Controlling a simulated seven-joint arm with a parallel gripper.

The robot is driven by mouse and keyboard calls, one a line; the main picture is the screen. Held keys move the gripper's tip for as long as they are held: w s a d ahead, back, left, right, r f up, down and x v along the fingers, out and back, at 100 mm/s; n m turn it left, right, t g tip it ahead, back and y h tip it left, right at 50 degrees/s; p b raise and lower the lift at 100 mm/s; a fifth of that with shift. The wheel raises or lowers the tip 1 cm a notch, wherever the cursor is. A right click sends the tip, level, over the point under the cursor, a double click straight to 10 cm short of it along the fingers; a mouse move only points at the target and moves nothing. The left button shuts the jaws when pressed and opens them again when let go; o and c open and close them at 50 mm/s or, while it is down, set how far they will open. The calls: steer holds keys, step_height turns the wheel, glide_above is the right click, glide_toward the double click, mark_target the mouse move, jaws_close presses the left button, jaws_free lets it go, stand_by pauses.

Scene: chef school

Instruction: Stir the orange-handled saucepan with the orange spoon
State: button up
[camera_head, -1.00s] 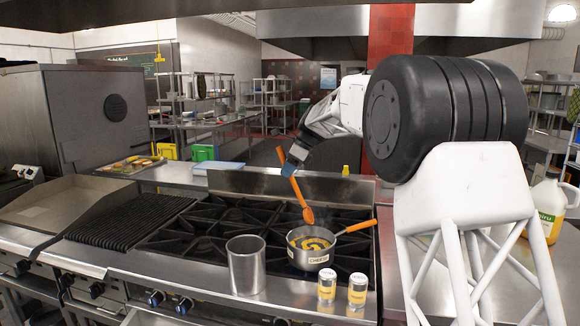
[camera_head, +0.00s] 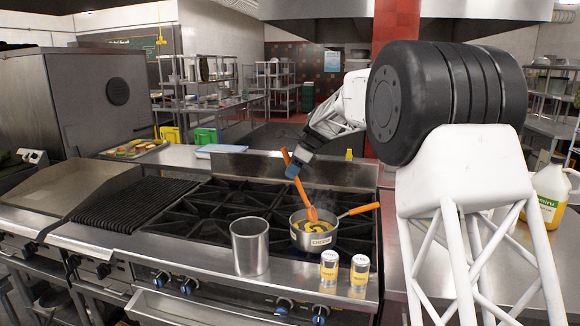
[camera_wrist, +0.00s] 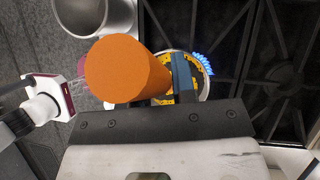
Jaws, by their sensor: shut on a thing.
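My gripper (camera_head: 294,169) is shut on the orange spoon (camera_head: 303,192) above and behind the pan. The spoon tilts, with its lower end at the pan's opening; how deep it reaches is unclear. In the wrist view the spoon's handle end (camera_wrist: 127,68) fills the middle beside a blue finger (camera_wrist: 183,75) and hides much of the saucepan (camera_wrist: 203,88).
A blue flame (camera_wrist: 203,62) shows by the pan. An empty metal pot (camera_head: 249,248) stands to its left, and two small cans (camera_head: 329,268) (camera_head: 360,270) stand in front. A jug (camera_head: 548,195) is on the right counter. The burners to the left are clear.

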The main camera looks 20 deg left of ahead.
mark_target(296, 178)
steer(key=shift+d+f, duration=0.3)
steer(key=shift+f, duration=0.4)
steer(key=shift+d+f, duration=0.3)
steer(key=shift+f, duration=0.35)
steer(key=shift+d, duration=0.1)
